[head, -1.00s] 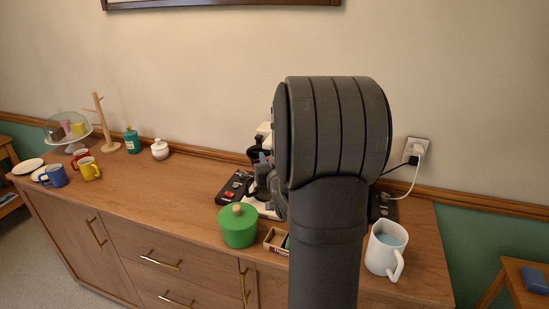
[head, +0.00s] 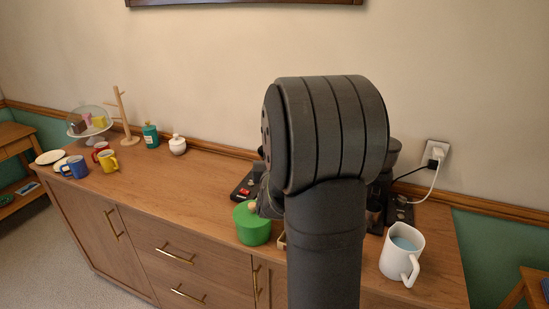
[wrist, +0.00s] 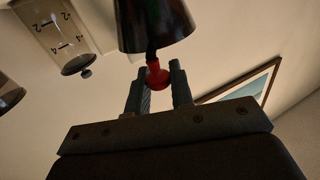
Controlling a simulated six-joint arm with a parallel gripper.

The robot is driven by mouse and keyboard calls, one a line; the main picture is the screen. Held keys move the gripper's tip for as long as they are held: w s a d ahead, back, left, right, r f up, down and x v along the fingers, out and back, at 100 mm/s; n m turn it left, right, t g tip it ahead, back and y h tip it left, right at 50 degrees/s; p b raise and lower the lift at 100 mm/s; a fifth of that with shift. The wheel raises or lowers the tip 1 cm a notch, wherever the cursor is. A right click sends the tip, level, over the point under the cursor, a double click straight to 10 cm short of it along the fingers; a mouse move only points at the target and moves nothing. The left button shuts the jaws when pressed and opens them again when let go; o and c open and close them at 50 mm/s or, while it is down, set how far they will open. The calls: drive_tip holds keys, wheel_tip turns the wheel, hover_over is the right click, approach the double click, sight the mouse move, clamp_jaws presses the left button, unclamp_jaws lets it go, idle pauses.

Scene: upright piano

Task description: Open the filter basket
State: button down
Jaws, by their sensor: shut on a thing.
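The filter basket (wrist: 155,22) is a dark, cone-shaped part at the top of the wrist view, with a red knob (wrist: 157,76) at its lower end. My gripper (wrist: 156,80) has its two fingers on either side of the red knob and is shut on it. A clear tank (wrist: 62,35) with number marks, seen upside down, is at the upper left. In the head view my arm hides the gripper, the basket and most of the coffee machine.
A green lidded pot (head: 252,229) stands close to the left of my arm. A white jug (head: 402,255) with bluish liquid stands to the right. A white cord (head: 432,185) runs from the wall outlet. The wooden top between mugs and pot is clear.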

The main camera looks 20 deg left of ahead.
drive_tip(key=c, duration=1.5)
unclamp_jaws()
drive_tip(key=shift+r, duration=0.2)
drive_tip(key=shift+o, duration=1)
drive_tip(key=shift+f, duration=0.1)
drive_tip(key=v, duration=1.7)
drive_tip(key=shift+s, duration=0.25)
drive_tip(key=shift+f, duration=0.1)
